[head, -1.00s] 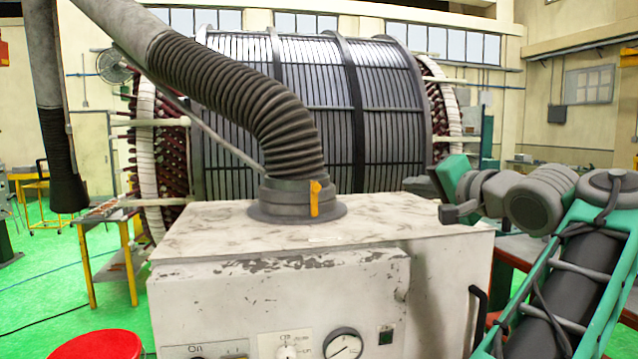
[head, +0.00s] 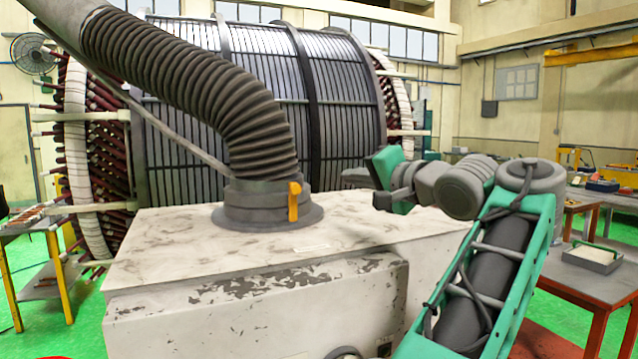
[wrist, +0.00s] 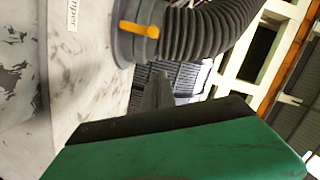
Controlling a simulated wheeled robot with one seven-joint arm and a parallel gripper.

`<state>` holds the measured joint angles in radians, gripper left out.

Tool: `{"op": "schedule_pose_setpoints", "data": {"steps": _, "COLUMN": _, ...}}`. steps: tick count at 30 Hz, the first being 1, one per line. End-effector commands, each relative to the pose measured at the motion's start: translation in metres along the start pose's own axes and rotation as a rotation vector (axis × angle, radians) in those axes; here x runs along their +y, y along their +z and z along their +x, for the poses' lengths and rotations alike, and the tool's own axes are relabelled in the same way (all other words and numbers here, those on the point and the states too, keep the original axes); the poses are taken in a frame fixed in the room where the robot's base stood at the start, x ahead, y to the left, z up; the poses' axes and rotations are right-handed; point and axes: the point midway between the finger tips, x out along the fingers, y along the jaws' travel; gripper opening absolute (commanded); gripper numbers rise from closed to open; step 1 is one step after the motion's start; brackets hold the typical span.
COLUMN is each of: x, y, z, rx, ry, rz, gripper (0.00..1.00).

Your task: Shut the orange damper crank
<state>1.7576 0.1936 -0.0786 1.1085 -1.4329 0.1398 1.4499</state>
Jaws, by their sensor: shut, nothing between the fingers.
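The orange damper crank (head: 294,201) is a small lever on the right side of the grey collar (head: 262,206) where the ribbed duct meets the white cabinet top. It stands upright in the head view. In the wrist view the crank (wrist: 139,29) shows on the collar near the top, lying roughly across the picture. My gripper (head: 380,201) is to the right of the crank, apart from it, above the cabinet's right part. It also shows in the wrist view (wrist: 160,90), with the green hand below. It is shut and empty.
The white cabinet (head: 190,240) fills the front, with worn paint. The ribbed duct (head: 190,85) rises to the upper left from the collar. The large stator (head: 260,75) stands behind. A work table (head: 600,285) is at the right.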

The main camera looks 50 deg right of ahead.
Motion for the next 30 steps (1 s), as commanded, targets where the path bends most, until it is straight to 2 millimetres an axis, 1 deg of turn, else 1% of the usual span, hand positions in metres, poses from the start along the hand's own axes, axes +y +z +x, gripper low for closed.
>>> {"op": "schedule_pose_setpoints", "data": {"steps": 5, "x": -0.001, "y": 0.001, "z": 0.024, "rx": -0.004, "ry": -0.002, "rz": 0.001, "gripper": 0.0}}
{"op": "schedule_pose_setpoints", "data": {"steps": 15, "x": -0.001, "y": -0.001, "z": 0.098, "rx": -0.002, "ry": 0.001, "rz": 0.003, "gripper": 0.0}}
{"op": "schedule_pose_setpoints", "data": {"steps": 18, "x": 0.002, "y": 0.019, "z": 0.101, "rx": 0.002, "ry": 0.001, "rz": 0.001, "gripper": 0.0}}
{"op": "schedule_pose_setpoints", "data": {"steps": 21, "x": 0.001, "y": 0.03, "z": 0.104, "rx": 0.003, "ry": 0.001, "rz": 0.001, "gripper": 0.0}}
{"op": "schedule_pose_setpoints", "data": {"steps": 25, "x": 0.002, "y": 0.037, "z": 0.106, "rx": 0.003, "ry": 0.002, "rz": 0.0, "gripper": 0.0}}
{"op": "schedule_pose_setpoints", "data": {"steps": 30, "x": 0.002, "y": 0.037, "z": 0.106, "rx": 0.004, "ry": 0.003, "rz": 0.0, "gripper": 0.0}}
